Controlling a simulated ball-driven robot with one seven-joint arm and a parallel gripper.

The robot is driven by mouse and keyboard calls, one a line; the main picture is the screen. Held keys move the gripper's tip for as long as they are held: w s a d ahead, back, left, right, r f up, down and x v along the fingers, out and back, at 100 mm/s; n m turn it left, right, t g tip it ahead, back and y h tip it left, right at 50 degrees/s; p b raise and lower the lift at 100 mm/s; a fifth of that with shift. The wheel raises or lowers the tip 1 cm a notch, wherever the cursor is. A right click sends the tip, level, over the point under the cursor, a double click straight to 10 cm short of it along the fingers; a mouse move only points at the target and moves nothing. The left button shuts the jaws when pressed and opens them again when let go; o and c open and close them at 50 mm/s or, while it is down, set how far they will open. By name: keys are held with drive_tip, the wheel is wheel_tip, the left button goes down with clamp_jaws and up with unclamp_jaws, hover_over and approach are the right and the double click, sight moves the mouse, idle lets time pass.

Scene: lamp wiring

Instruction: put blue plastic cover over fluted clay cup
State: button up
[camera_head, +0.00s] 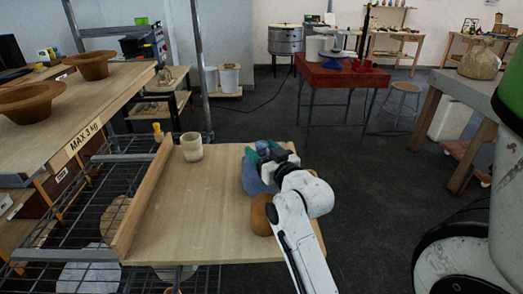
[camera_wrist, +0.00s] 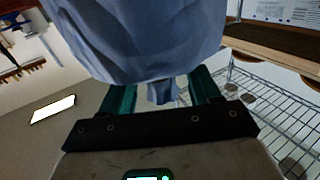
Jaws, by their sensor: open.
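The blue plastic cover (camera_head: 252,182) stands as a crumpled blue shape on the wooden board, partly hidden by my arm. In the wrist view the cover (camera_wrist: 150,40) fills the upper middle, with a small blue tuft between the two green fingers. My gripper (camera_head: 260,154) is open at the cover's upper part; its fingers (camera_wrist: 162,88) are apart on either side of the tuft. Contact cannot be told. A pale beige cup (camera_head: 191,147) stands upright and uncovered at the board's far left; fluting is too small to tell.
A brown rounded object (camera_head: 261,214) sits by the cover, partly behind my arm. The wooden board (camera_head: 185,215) is clear in its middle and front, with a raised wooden strip (camera_head: 143,197) along its left edge. Brown bowls (camera_head: 92,65) stand on the left shelf.

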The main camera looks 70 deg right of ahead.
drive_tip(key=b+v, duration=0.1)
drive_tip(key=v, duration=0.9)
